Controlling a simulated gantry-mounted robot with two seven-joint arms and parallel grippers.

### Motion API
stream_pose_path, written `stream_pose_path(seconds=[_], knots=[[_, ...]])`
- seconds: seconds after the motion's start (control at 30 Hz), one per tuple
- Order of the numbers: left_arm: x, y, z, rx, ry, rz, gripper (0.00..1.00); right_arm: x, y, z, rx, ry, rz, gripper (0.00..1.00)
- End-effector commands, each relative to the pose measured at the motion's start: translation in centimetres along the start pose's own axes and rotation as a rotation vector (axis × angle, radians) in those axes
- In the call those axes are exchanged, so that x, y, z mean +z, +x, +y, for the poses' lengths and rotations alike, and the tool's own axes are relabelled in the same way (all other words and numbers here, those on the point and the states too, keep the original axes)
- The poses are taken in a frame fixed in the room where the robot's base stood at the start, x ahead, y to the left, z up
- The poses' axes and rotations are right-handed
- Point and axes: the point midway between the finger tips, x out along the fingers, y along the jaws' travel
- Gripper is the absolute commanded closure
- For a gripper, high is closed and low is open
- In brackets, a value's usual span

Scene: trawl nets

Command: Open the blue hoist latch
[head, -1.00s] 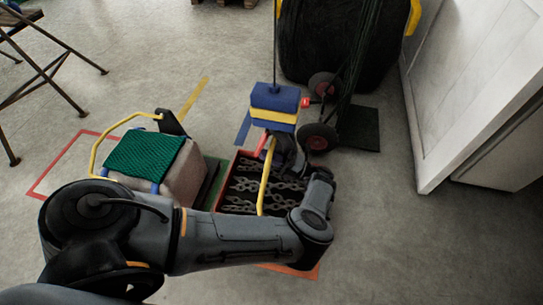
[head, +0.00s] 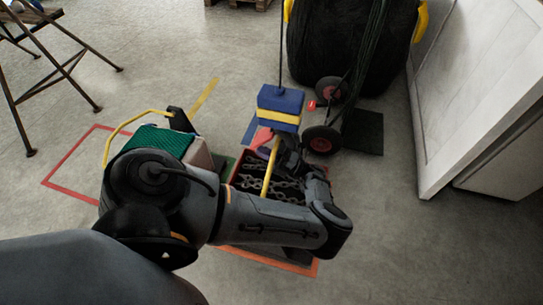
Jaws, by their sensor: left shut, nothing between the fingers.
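The blue hoist block (head: 281,99), with a yellow band around its middle, hangs from a thin dark cable. A small red piece (head: 312,105) sticks out at its right side; it may be the latch, but I cannot tell its state. A red part (head: 263,137) shows just below the block. My left gripper (head: 277,147) is directly under the block, close to the red part, shut and empty. Whether it touches the hoist I cannot tell. My left forearm and wrist cover part of the floor in front. My right gripper is not in view.
Below the hoist stands a red crate (head: 233,179) of chains with a yellow handle (head: 270,168). A green-netted block (head: 158,143) is at left. A hand truck with wheels (head: 321,140) stands close behind right. Floor at right is clear up to a white panel (head: 450,110).

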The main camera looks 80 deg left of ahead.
Motion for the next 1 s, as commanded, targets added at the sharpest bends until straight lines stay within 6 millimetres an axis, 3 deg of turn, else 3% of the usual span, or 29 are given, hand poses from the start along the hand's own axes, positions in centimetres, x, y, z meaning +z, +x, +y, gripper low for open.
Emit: stream_pose_path(seconds=[0.17, 0.43, 0.67, 1.0], knots=[[0.0, -0.7, -0.6, 0.000, 0.000, -0.001, 1.00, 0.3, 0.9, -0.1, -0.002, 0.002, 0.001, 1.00], [0.0, -3.3, -2.7, -0.001, 0.000, -0.001, 1.00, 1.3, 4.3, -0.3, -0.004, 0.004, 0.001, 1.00], [0.1, -6.7, -3.5, -0.001, 0.001, -0.002, 1.00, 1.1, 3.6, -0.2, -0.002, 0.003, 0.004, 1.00], [0.1, -10.8, -5.3, -0.001, 0.000, 0.000, 1.00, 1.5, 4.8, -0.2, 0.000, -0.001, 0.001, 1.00]])
